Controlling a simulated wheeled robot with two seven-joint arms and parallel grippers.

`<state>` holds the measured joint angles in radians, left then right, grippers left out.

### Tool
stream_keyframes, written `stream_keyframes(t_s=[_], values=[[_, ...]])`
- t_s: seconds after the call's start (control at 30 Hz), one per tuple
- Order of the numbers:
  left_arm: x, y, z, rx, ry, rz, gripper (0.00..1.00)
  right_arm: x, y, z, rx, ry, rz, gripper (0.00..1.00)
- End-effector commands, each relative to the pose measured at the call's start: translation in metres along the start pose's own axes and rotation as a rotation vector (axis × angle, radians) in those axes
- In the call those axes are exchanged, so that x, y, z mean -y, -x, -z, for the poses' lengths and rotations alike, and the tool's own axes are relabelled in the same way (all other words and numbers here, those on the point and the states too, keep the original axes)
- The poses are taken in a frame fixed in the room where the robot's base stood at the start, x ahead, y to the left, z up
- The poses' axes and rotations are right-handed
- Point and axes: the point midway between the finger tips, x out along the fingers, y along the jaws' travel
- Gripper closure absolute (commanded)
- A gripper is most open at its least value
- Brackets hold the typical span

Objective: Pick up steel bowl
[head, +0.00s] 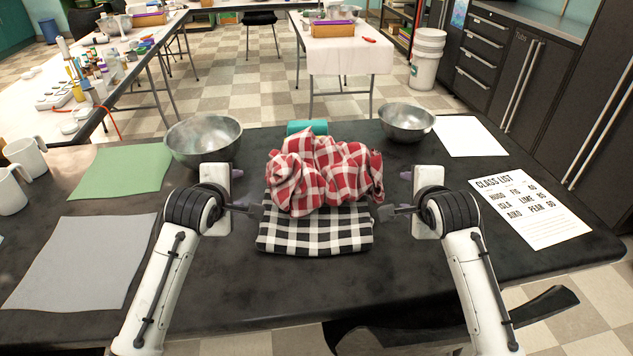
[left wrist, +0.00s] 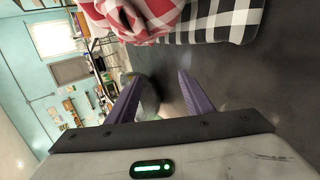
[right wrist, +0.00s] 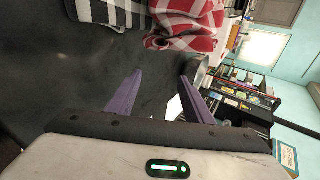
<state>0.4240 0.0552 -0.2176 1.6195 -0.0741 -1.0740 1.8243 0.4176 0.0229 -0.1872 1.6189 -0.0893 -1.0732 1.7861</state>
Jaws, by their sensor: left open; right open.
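Two steel bowls stand upright on the dark table: a larger steel bowl (head: 203,138) at the back left and a smaller steel bowl (head: 407,122) at the back right. My left gripper (head: 236,180) is open and empty, nearer than the larger bowl and apart from it. Its purple fingers (left wrist: 155,82) show spread in the left wrist view. My right gripper (head: 406,178) is open and empty, nearer than the smaller bowl. Its spread fingers (right wrist: 160,76) show in the right wrist view. The cloths lie between the grippers.
A crumpled red checked cloth (head: 322,172) lies on a folded black-and-white cloth (head: 313,238), with a teal roll (head: 306,127) behind. Green paper (head: 122,172), grey paper (head: 82,262) and white mugs (head: 24,157) lie left; a class list (head: 530,208) lies right.

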Motion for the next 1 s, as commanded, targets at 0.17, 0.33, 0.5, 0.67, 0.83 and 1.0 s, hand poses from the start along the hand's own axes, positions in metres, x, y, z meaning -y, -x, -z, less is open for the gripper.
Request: stream_keyframes(t_s=[0.17,0.33,0.5,0.67,0.83,1.0], values=[[0.0,-0.011,0.0,-0.002,-0.003,0.001,0.53,0.0,-0.011,0.0,0.0,0.001,-0.001,0.53],[0.0,-0.035,0.001,-0.003,-0.005,0.002,0.53,0.001,-0.035,0.0,0.0,0.003,-0.001,0.53],[0.0,-0.062,0.0,-0.002,-0.005,0.002,0.53,0.001,-0.062,0.001,-0.001,0.003,-0.001,0.53],[0.0,-0.085,0.001,-0.002,-0.005,0.003,0.53,0.001,-0.085,0.001,-0.002,0.003,0.0,0.53],[0.0,-0.106,0.0,-0.002,-0.005,0.002,0.53,0.001,-0.106,0.0,-0.001,0.002,0.0,0.53],[0.0,-0.123,-0.001,-0.001,-0.004,0.003,0.53,0.001,-0.123,-0.001,0.001,0.001,0.0,0.53]])
